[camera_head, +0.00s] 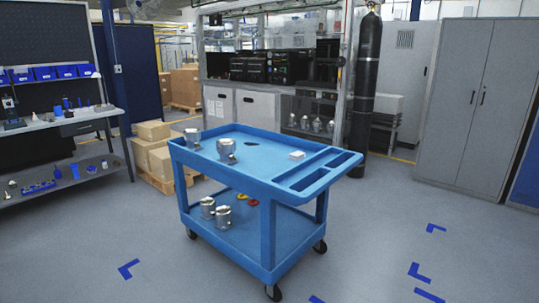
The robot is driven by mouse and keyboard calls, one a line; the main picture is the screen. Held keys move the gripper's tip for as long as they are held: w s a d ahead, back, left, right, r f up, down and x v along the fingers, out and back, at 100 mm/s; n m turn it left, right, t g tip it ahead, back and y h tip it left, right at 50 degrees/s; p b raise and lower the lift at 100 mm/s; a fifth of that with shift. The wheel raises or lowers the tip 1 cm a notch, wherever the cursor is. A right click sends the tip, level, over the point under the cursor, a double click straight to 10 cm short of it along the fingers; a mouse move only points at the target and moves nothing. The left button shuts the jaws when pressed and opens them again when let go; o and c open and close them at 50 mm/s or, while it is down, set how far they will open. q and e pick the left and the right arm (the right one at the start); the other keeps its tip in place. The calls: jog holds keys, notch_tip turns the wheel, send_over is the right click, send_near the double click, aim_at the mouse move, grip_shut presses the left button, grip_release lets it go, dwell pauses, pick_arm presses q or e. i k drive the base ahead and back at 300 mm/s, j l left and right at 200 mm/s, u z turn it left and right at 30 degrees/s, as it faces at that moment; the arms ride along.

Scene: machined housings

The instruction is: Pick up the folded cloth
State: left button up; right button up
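A small white object (297,155), which looks like the folded cloth, lies on the top shelf of the blue cart (235,180), left of the cart's handle-end compartments. It is too small to make out its folds. Neither of my grippers shows in the head view.
Metal housings (227,150) stand on the cart's top left, with a dark flat item (251,143) near the middle. More housings (222,217) stand on the lower shelf. A workbench (62,122) is at left, boxes (158,150) behind, a black cylinder (365,85) behind right. The front floor is clear.

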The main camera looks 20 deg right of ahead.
aim_at(298, 156)
jog(key=i+l+u, duration=0.1)
jog(key=l, duration=0.2)
jog(key=i+l+u, duration=0.15)
jog(key=l, duration=0.2)
jog(key=i+l+u, duration=0.2)
jog(key=l, duration=0.45)
jog(key=i+l+u, duration=0.1)
jog(key=i+l, duration=0.15)
jog(key=l, duration=0.15)
jog(key=i+l, duration=0.1)
jog(key=l, duration=0.3)
jog(key=i+l, duration=0.15)
jog(key=l, duration=0.3)
jog(key=i+l+u, duration=0.1)
jog(key=l, duration=0.3)
jog(key=i+l, duration=0.1)
jog(key=l, duration=0.35)
